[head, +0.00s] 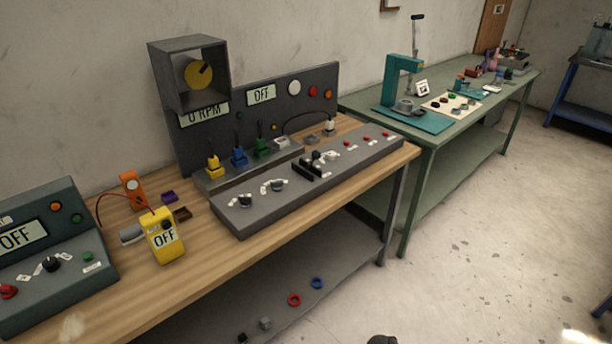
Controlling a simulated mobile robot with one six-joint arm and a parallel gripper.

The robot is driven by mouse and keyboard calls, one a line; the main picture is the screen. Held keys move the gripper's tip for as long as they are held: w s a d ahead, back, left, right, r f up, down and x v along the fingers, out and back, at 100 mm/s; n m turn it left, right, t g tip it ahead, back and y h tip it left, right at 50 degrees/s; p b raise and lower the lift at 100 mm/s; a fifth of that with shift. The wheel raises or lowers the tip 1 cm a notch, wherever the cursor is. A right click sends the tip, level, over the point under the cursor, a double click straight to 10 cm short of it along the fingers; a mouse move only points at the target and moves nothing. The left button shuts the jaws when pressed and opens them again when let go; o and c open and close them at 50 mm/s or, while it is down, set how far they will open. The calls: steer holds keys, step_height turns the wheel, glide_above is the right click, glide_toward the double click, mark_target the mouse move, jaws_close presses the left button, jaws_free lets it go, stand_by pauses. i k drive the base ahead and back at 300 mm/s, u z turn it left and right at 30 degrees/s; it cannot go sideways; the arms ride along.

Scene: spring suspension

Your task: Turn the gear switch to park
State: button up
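A long grey control panel (300,185) lies on the wooden bench. On its left half are two dark rotary knobs, a left one (245,200) and a right one (277,185), each with small white labels around it. Farther right are black blocks (308,169) with a small control (330,156) beside them, also near white labels. The labels are too small to read, so I cannot tell which control is the gear switch or where it is set. My gripper is not recognisable in view; only a small dark shape shows at the bottom edge.
A yellow meter (165,236) and a green-grey console (50,255) stand to the left. A green table (440,140) adjoins on the right. The floor in front is clear.

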mark_target(277, 186)
steer(key=z, duration=0.7)
steer(key=k, duration=1.1)
steer(key=u, duration=1.15)
steer(key=i, duration=1.05)
steer(key=z, duration=0.15)
